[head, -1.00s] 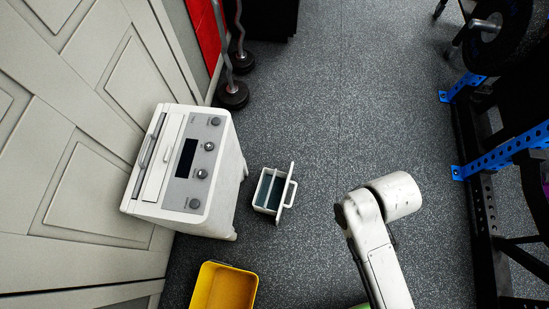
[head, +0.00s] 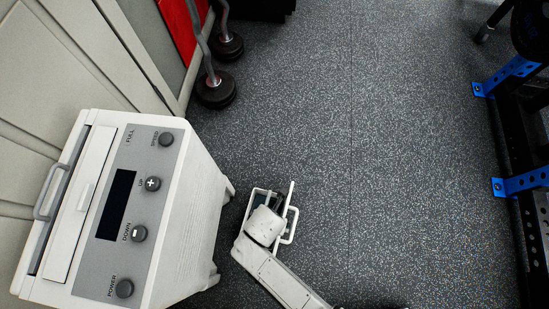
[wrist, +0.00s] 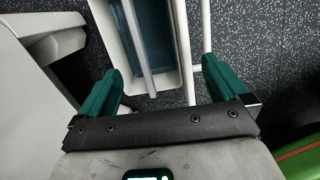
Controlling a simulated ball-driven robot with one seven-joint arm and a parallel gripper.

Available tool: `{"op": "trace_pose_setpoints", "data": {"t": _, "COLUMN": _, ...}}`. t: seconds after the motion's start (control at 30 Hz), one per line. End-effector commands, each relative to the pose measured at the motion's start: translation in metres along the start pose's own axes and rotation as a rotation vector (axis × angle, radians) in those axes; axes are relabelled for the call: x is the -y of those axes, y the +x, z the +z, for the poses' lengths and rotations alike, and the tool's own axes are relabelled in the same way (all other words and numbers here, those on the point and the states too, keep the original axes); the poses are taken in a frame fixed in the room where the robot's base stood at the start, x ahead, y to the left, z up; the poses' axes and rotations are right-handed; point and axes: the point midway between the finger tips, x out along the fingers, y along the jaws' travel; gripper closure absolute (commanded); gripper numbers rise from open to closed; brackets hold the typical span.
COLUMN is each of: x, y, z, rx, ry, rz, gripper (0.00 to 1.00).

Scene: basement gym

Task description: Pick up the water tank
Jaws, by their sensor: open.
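The water tank (head: 291,205) is a white open-topped box with a handle frame, on the dark floor beside the white machine. My arm's end covers much of it in the head view. In the wrist view the tank (wrist: 184,48) lies just ahead of my gripper (wrist: 160,78), its near end between the two green fingers. The fingers are open, one to each side, and hold nothing. The right finger is close to the handle frame; I cannot tell whether it touches.
The white machine (head: 190,205) with its knob panel stands close on the left. Dumbbell-like weights (head: 216,90) stand by the wall behind. A blue and black rack (head: 517,185) is at the right. Speckled floor (head: 390,150) between is clear. A green-and-red item (wrist: 300,155) shows at the wrist view's lower right.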

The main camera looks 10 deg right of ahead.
Motion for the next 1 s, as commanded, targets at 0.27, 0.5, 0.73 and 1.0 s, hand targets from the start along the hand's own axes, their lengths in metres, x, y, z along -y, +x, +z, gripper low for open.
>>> {"op": "trace_pose_setpoints", "data": {"t": 0.27, "x": -0.001, "y": 0.044, "z": -0.001, "rx": 0.004, "ry": -0.032, "rz": -0.001, "gripper": 0.0}}
{"op": "trace_pose_setpoints", "data": {"t": 0.5, "x": -0.001, "y": 0.06, "z": -0.001, "rx": 0.003, "ry": -0.03, "rz": 0.0, "gripper": 0.0}}
{"op": "trace_pose_setpoints", "data": {"t": 0.73, "x": 0.001, "y": 0.084, "z": 0.001, "rx": 0.002, "ry": -0.025, "rz": -0.001, "gripper": 0.0}}
{"op": "trace_pose_setpoints", "data": {"t": 1.0, "x": 0.001, "y": 0.109, "z": 0.003, "rx": 0.003, "ry": -0.027, "rz": 0.0, "gripper": 0.0}}
